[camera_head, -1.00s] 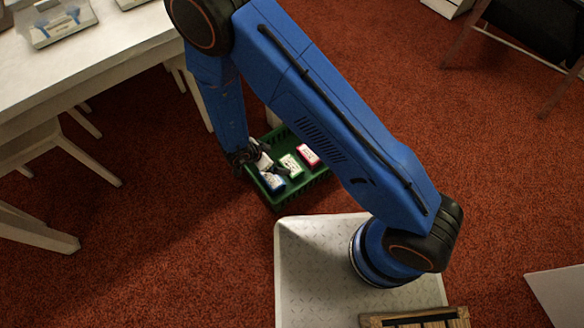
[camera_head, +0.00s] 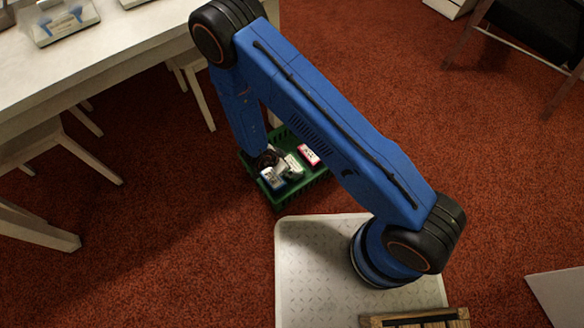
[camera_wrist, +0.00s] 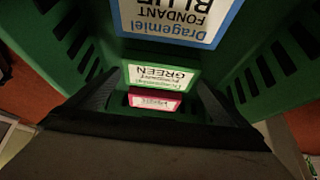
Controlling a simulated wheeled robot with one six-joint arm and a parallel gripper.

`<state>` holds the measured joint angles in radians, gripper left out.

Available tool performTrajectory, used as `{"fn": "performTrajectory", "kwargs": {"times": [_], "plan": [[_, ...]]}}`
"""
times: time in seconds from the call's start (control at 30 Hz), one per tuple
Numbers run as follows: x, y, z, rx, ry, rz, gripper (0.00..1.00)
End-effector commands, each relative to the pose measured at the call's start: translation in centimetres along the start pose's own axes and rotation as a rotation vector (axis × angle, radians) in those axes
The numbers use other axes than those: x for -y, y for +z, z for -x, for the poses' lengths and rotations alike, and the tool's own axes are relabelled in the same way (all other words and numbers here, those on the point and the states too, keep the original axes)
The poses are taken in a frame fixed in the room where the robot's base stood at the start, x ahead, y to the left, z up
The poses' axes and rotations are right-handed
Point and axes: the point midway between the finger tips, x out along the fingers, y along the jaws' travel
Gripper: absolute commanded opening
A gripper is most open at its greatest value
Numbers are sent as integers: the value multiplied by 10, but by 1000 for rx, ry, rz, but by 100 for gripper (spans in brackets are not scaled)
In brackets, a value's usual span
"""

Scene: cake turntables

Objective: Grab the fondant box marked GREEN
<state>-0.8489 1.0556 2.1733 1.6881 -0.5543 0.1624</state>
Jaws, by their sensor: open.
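The box marked GREEN (camera_wrist: 160,76) has a white label with a green border and lies in the green crate (camera_head: 304,190) on the floor. In the wrist view its label reads upside down, between the box marked BLUE (camera_wrist: 182,22) and a pink-red box (camera_wrist: 154,102). My gripper (camera_wrist: 157,84) is open, its dark fingers on either side of the GREEN box's label. I cannot tell whether they touch it. In the head view my gripper (camera_head: 270,160) is inside the crate's outline, partly covering the boxes; the GREEN box (camera_head: 294,163) shows beside it.
The slotted crate walls (camera_wrist: 268,62) rise close on both sides of my gripper. A white table (camera_head: 120,48) with chairs stands at the left. A dark chair (camera_head: 535,30) is at the upper right. Red carpet (camera_head: 180,235) lies open around the crate.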

Motion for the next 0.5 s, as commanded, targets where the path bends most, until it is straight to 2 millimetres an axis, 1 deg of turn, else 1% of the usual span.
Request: {"fn": "performTrajectory", "kwargs": {"times": [0.03, 0.2, 0.33, 0.5], "plan": [[-1, 2, -8, -1, 3, 1, 100], [-2, 5, -27, -1, 3, 2, 100], [-1, 5, -35, 0, 1, 0, 100], [-1, 5, -36, 0, 0, 0, 100]]}}
